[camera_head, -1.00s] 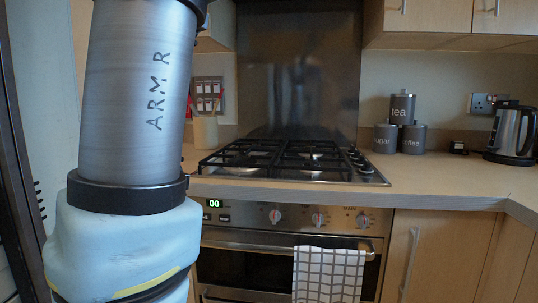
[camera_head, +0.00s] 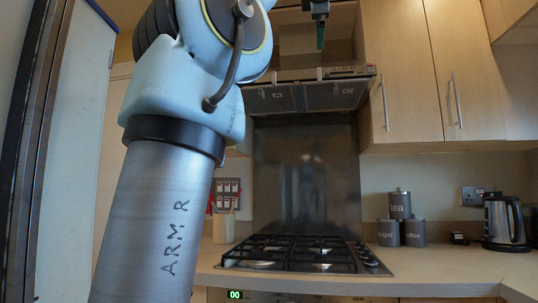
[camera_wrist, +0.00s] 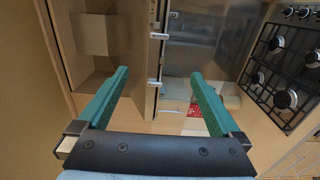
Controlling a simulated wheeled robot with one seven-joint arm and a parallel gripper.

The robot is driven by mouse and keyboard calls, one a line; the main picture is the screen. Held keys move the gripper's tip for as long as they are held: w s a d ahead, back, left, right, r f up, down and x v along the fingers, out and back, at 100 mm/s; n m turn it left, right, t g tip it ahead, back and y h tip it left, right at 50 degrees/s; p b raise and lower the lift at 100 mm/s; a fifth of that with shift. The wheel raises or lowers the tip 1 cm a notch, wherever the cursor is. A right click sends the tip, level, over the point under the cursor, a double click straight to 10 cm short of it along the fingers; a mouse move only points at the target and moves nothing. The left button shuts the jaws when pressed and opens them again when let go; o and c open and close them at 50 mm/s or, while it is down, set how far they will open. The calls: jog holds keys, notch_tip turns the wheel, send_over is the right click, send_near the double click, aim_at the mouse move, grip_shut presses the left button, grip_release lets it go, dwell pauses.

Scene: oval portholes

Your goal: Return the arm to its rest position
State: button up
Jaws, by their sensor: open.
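My gripper (camera_wrist: 158,98) shows in the wrist view with its two green fingers wide apart and nothing between them. In the head view a green finger of my gripper (camera_head: 320,35) shows near the top, in front of the cooker hood. My arm rises on the left of the head view, a grey link lettered "ARM R" below a pale blue joint, and covers part of the kitchen behind it.
The gas hob (camera_head: 300,255) lies below the cooker hood (camera_head: 305,92). Wall cupboards (camera_head: 425,75) hang to the right. Several grey canisters (camera_head: 400,205) and a kettle (camera_head: 505,222) stand on the worktop (camera_head: 440,268). A tall pale panel (camera_head: 75,150) stands close on the left.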

jog(key=w+d+f+m+g+y, duration=0.15)
jog(key=w+f+m, duration=0.35)
jog(key=f, duration=0.7)
jog(key=w+f+m+g, duration=0.3)
jog(key=w+f, duration=0.4)
jog(key=f, duration=0.5)
jog(key=a+f+m+g, duration=0.2)
jog(key=a+f, duration=0.1)
jog(key=f, duration=0.9)
jog(key=a+f+m+g, duration=0.2)
jog(key=a+f, duration=0.1)
jog(key=f, duration=0.8)
jog(key=s+a+f+m+g+y, duration=0.1)
jog(key=s+a+f, duration=0.2)
jog(key=f, duration=0.4)
jog(key=s+a+f+m+g, duration=0.1)
jog(key=s+a+f+g, duration=0.15)
jog(key=f, duration=0.45)
jog(key=s+a+f+m+g+y, duration=0.1)
jog(key=s+a+f, duration=0.25)
jog(key=f, duration=0.35)
jog(key=s+a+f+m+g, duration=0.25)
jog(key=s+a+f, duration=0.35)
jog(key=s+f, duration=0.65)
notch_tip(320, 180, up, 14)
jog(key=s+p, duration=0.1)
jog(key=p, duration=1.2)
jog(key=shift+s+r, duration=0.15)
jog(key=shift+r, duration=0.1)
